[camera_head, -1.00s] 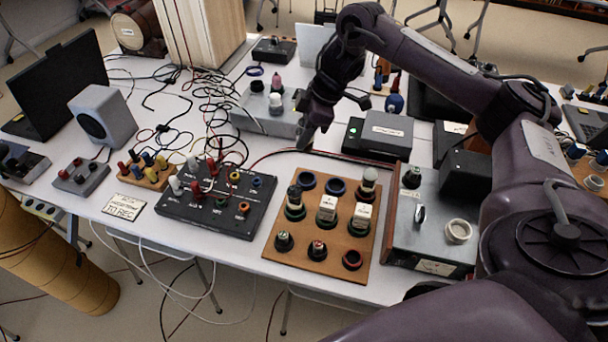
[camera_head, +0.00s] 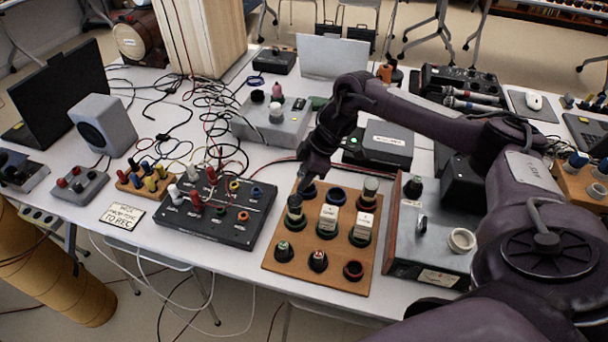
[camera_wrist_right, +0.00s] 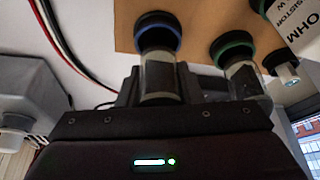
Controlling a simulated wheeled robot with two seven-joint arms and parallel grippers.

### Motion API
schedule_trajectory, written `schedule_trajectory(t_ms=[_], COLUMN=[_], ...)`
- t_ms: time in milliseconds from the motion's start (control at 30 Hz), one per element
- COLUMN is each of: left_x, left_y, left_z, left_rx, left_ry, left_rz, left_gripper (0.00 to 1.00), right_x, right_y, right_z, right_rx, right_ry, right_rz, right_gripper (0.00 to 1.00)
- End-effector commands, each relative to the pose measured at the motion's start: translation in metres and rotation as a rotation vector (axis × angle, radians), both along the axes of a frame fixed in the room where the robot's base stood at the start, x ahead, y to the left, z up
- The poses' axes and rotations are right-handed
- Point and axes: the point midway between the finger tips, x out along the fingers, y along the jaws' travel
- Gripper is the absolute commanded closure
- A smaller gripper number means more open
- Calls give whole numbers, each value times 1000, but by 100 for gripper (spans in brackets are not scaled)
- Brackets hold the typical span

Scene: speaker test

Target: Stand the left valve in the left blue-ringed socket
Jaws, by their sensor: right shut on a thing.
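My right gripper (camera_head: 306,178) is over the left column of the brown socket board (camera_head: 277,262). It is shut on a glass valve (camera_wrist_right: 158,78), which lines up with the left blue-ringed socket (camera_wrist_right: 160,36) in the wrist view. The fingers hide most of this valve in the head view, and I cannot tell if it is fully seated. Another valve (camera_head: 294,212) stands in the left green-ringed socket beside the fingers. The middle blue-ringed socket (camera_head: 337,196) is empty. My left gripper is not in view.
White resistor blocks (camera_head: 328,218) stand in the other green-ringed sockets. A black jack box (camera_head: 215,217) lies left of the board and a grey metal unit (camera_head: 440,225) right of it. Loose cables (camera_head: 205,110) lie behind. The front-right red-ringed socket (camera_head: 353,270) is empty.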

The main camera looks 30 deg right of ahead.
Motion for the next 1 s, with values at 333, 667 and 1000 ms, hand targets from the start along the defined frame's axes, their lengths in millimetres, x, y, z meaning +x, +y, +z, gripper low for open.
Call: schedule_trajectory(t_ms=[333,667,1000], left_x=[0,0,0], left_y=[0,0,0], left_z=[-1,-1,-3], left_rx=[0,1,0], left_ry=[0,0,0], left_rz=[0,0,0], left_gripper=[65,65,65], right_x=[0,0,-7], right_y=[0,0,-13], right_z=[-6,-5,36], right_rx=[0,0,0], right_ry=[0,0,-5], right_rz=[1,0,-1], right_gripper=[56,46,46])
